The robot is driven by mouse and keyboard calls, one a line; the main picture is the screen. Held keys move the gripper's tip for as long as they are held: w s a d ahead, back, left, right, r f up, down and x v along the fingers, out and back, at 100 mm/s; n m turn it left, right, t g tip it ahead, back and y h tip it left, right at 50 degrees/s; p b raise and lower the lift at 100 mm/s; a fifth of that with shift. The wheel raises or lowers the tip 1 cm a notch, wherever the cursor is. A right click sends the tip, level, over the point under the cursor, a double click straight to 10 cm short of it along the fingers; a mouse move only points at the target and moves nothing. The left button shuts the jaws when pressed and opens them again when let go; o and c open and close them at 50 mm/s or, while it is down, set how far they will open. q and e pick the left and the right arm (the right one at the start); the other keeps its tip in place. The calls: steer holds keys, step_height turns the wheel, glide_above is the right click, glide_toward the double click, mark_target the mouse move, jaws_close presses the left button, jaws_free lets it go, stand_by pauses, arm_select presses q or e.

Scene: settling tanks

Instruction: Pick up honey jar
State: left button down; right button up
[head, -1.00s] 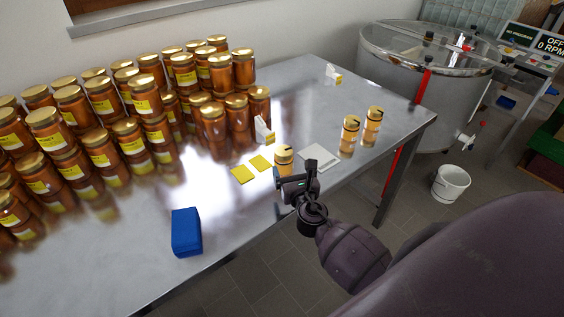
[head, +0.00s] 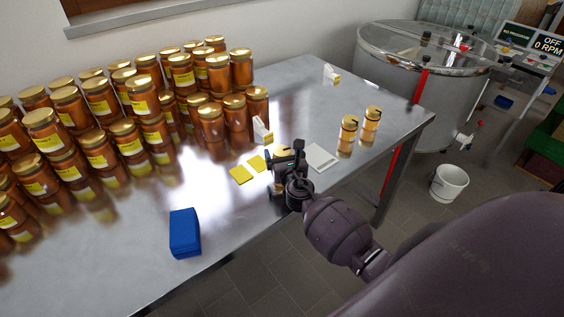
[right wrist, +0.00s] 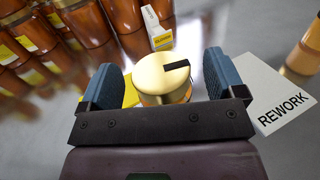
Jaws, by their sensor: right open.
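The honey jar in front of my right gripper shows a gold lid with a black mark (right wrist: 163,75) in the right wrist view. It stands upright on the steel table between the two blue finger pads. My right gripper (right wrist: 160,82) is open around the jar's lid, with a gap visible on each side. In the head view my right gripper (head: 288,160) covers most of this jar. Two more honey jars with black-marked lids (head: 348,133) (head: 371,124) stand to the right on the table. My left gripper is not in view.
Many stacked honey jars (head: 130,144) fill the table's left and back. Yellow cards (head: 241,175), a white REWORK card (right wrist: 282,100) and a small white stand (head: 262,131) lie close to the gripper. A blue box (head: 185,233) sits near the front edge. A steel tank (head: 400,90) stands beyond.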

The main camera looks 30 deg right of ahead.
steer(key=c, duration=1.2)
steer(key=shift+o, duration=0.2)
